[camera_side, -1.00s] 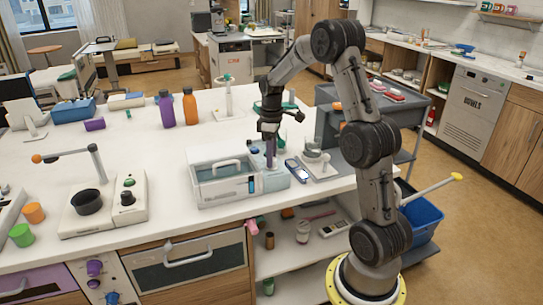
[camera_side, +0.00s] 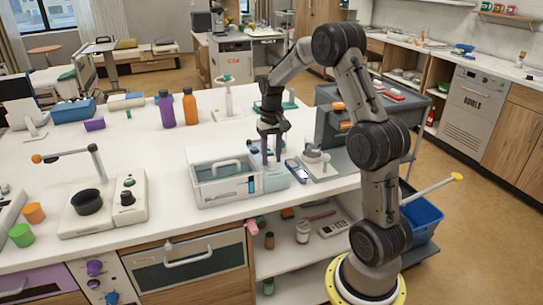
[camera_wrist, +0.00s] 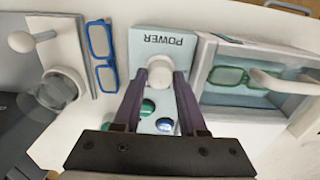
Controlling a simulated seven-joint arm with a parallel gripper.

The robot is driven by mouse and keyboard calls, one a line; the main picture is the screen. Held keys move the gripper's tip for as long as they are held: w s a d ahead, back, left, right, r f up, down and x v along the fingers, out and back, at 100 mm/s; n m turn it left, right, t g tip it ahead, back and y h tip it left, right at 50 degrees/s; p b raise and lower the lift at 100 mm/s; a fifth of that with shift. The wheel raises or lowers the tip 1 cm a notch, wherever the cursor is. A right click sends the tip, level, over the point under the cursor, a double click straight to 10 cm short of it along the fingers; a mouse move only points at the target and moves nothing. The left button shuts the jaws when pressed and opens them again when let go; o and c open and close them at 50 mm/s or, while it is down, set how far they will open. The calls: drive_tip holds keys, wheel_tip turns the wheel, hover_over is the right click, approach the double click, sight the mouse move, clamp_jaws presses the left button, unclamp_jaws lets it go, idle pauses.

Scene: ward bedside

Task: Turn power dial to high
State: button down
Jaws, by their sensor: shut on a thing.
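The power dial (camera_wrist: 160,72) is a round pale knob on a light blue panel marked POWER (camera_wrist: 163,42), which reads upside down in the wrist view. My gripper (camera_wrist: 160,80) is shut on the dial, with one purple finger on each side of it. In the side view, my gripper (camera_side: 271,162) points down onto the panel (camera_side: 275,182) at the right end of the white box. There the fingers hide the dial. I cannot read the dial's setting.
The white box (camera_side: 222,190) with a clear lid and handle stands left of the panel. Blue-framed glasses (camera_wrist: 102,45) lie close on its other side, beside a stand (camera_side: 318,160). Purple (camera_side: 167,110) and orange (camera_side: 190,106) bottles stand farther back. The counter between is clear.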

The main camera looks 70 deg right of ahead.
sight(271, 159)
drive_tip(key=m, duration=0.4)
drive_tip(key=shift+r, duration=0.1)
drive_tip(key=m, duration=0.4)
drive_tip(key=shift+m, duration=0.3)
idle(0.4)
drive_tip(key=shift+c, duration=2.3)
unclamp_jaws()
wheel_tip(271, 159, up, 14)
drive_tip(key=shift+a, duration=0.1)
